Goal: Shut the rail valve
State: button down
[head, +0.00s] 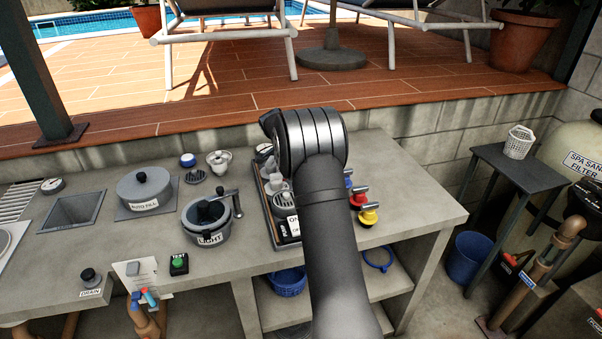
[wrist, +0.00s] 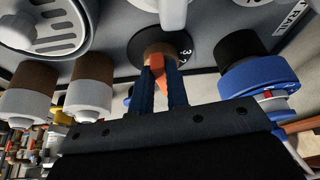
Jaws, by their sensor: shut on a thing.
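In the wrist view, my gripper (wrist: 163,66) has its two dark blue fingers shut on an orange piece (wrist: 158,88) in front of a round black dial (wrist: 186,52) with white numerals. The piece may be the valve's handle; most of it is hidden between the fingers. To the right, a black stub with a blue collar (wrist: 258,82) sits near a label ending in "RAIL" (wrist: 292,17). I cannot tell from the label which fitting is the rail valve. In the head view, my arm hides the gripper and most of the grey fitting panel (head: 270,213).
Brown-and-white fittings (wrist: 92,88) stand left of my gripper. A light pot with a crank (head: 206,220) stands left. The bench's right end (head: 425,205) is clear.

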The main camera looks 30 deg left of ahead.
jog(key=shift+w+a+f+m+g+h, duration=0.1)
jog(key=shift+a+m+g+h, duration=0.1)
jog(key=shift+m, duration=0.45)
jog(key=shift+w+a+m+g+h, duration=0.1)
jog(key=shift+m+g, duration=0.1)
jog(key=shift+m, duration=0.45)
jog(key=c, duration=1.4)
grip_release()
jog(key=v, duration=1.7)
jog(key=shift+a+r, duration=0.2)
jog(key=shift+f, duration=0.1)
jog(key=x, duration=1.7)
jog(key=shift+d, duration=0.25)
